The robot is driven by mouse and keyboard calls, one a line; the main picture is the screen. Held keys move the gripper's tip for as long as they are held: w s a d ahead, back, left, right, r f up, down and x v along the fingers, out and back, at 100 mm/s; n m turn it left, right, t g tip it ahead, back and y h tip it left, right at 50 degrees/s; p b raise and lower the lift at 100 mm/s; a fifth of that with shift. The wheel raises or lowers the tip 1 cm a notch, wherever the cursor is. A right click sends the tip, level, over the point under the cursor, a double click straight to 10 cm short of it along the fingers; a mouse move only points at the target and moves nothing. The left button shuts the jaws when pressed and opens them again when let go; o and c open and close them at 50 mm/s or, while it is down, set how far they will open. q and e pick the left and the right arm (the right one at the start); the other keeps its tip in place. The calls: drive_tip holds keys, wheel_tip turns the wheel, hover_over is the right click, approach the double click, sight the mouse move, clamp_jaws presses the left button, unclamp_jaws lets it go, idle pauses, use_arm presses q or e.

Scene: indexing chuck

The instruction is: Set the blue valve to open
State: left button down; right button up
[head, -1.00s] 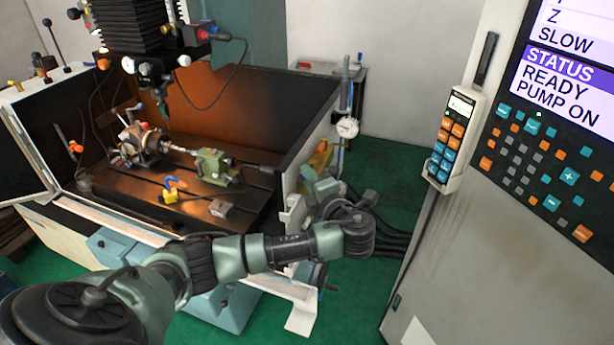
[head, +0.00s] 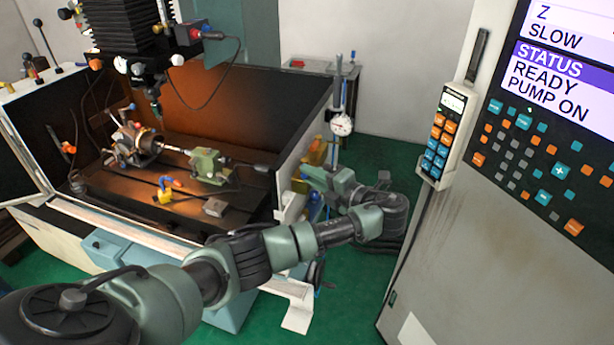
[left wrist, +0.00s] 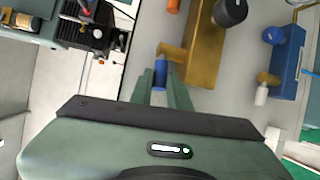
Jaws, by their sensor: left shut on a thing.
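In the left wrist view a small blue valve handle (left wrist: 160,72) sits at the end of a brass-coloured fitting. The fingers of my left gripper (left wrist: 160,88) are closed on it from both sides. In the head view the left gripper (head: 308,174) reaches the right outer side of the machine, below a brass-coloured block (head: 317,150). There the handle is hidden by the gripper, and I cannot read its position. My right gripper is not in view.
A blue block with a blue knob (left wrist: 284,65) stands to the right of the brass fitting. A dark round part (left wrist: 229,12) and an orange part (left wrist: 173,6) are close by. A dial gauge (head: 341,125) stands above the arm. The control cabinet (head: 440,250) is on the right.

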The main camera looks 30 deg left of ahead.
use_arm(q)
drive_tip(key=shift+w+d+r+n+g+b, duration=0.15)
drive_tip(key=shift+w+n+g+b, duration=0.3)
drive_tip(key=shift+n+g+b, duration=1)
drive_tip(key=shift+w+d+f+n+g+b, duration=0.1)
drive_tip(key=shift+w+d+n+g+b, duration=0.2)
drive_tip(key=shift+g+b, duration=1.3)
drive_tip(key=shift+w+d+r+n+g+b, duration=0.1)
drive_tip(key=shift+w+n+g+b, duration=0.6)
drive_tip(key=shift+b, duration=1.9)
drive_tip(key=shift+s+t, duration=0.15)
drive_tip(key=shift+t, duration=0.1)
drive_tip(key=c, duration=1.6)
unclamp_jaws()
drive_tip(key=shift+a, duration=0.1)
